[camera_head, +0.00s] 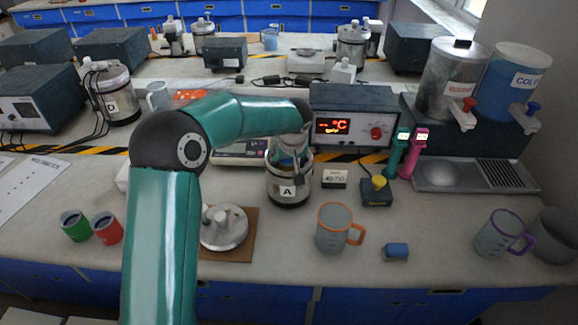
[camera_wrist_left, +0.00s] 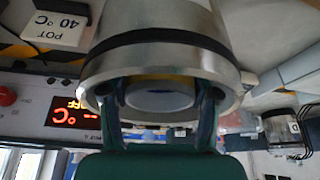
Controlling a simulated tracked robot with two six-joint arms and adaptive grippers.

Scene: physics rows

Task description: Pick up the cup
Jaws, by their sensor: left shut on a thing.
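My left gripper (camera_head: 289,160) reaches down from above into the mouth of the steel pot marked A (camera_head: 288,188). In the left wrist view its two fingers (camera_wrist_left: 160,105) go inside the pot's rim (camera_wrist_left: 160,57). They are shut on a pale, round, cup-like thing (camera_wrist_left: 160,100) with a yellowish band beside it; I take it for the cup. Most of it is hidden by the pot wall and the fingers. I cannot tell whether it touches the pot. My right gripper is not in view.
An orange-handled mug (camera_head: 332,230) stands in front of the pot, a lid (camera_head: 223,228) lies on a brown board, and a blue block (camera_head: 396,251) is to the right. A controller (camera_head: 350,122) stands behind. Small green (camera_head: 75,226) and red (camera_head: 107,229) cups stand left.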

